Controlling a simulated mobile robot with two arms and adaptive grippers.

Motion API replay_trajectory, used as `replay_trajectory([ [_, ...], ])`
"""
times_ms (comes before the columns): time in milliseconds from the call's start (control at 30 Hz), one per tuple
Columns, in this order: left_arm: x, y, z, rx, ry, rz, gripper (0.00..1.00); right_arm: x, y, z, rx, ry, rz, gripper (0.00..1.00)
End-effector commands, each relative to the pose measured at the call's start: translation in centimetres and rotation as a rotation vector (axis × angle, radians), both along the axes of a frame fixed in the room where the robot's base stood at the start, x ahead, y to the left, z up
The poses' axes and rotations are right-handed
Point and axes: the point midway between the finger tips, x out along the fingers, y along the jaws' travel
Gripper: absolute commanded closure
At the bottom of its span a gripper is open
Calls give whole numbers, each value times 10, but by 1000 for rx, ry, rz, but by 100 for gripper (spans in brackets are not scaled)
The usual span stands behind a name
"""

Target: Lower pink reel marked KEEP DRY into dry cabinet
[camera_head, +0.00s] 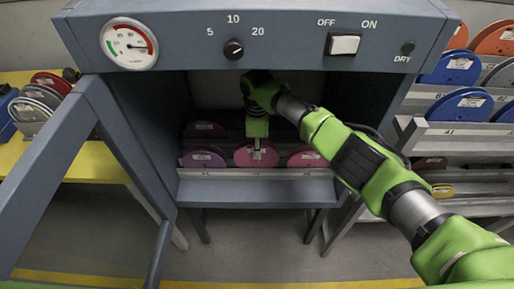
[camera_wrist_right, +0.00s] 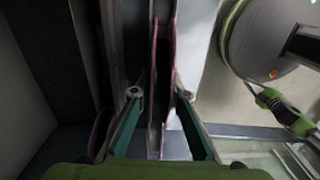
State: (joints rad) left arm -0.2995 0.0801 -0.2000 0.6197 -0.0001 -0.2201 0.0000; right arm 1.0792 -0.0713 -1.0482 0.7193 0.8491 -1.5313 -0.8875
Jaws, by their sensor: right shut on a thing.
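The dry cabinet (camera_head: 260,190) stands open in the middle of the head view. The pink reel (camera_head: 243,157) is upright inside it, at the front row, between a purple reel (camera_head: 203,158) and a crimson reel (camera_head: 306,158). A pale label on it is too small to read. My right gripper (camera_head: 257,143) points down into the cabinet and is shut on the pink reel. In the right wrist view the reel (camera_wrist_right: 160,85) shows edge-on between the fingers. I cannot tell whether its lower edge touches the rack. My left gripper is not in view.
Another purple reel (camera_head: 205,128) stands farther back in the cabinet. The open door frame (camera_head: 125,140) is on the left. The control panel (camera_head: 285,35) overhangs the opening. A yellow table (camera_head: 85,158) with reels is left; shelves (camera_head: 455,137) of reels are right.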

Motion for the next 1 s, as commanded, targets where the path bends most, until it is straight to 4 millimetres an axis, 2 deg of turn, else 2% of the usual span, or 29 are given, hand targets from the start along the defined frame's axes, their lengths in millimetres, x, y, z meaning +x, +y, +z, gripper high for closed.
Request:
replay_trajectory([
  [633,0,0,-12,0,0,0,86,0,0,-18,0,1,0,100],
  [900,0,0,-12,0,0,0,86,0,0,-18,0,0,0,100],
  [933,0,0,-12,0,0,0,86,0,0,-18,0,0,0,82],
  [1000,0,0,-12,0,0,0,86,0,0,-18,0,0,0,65],
])
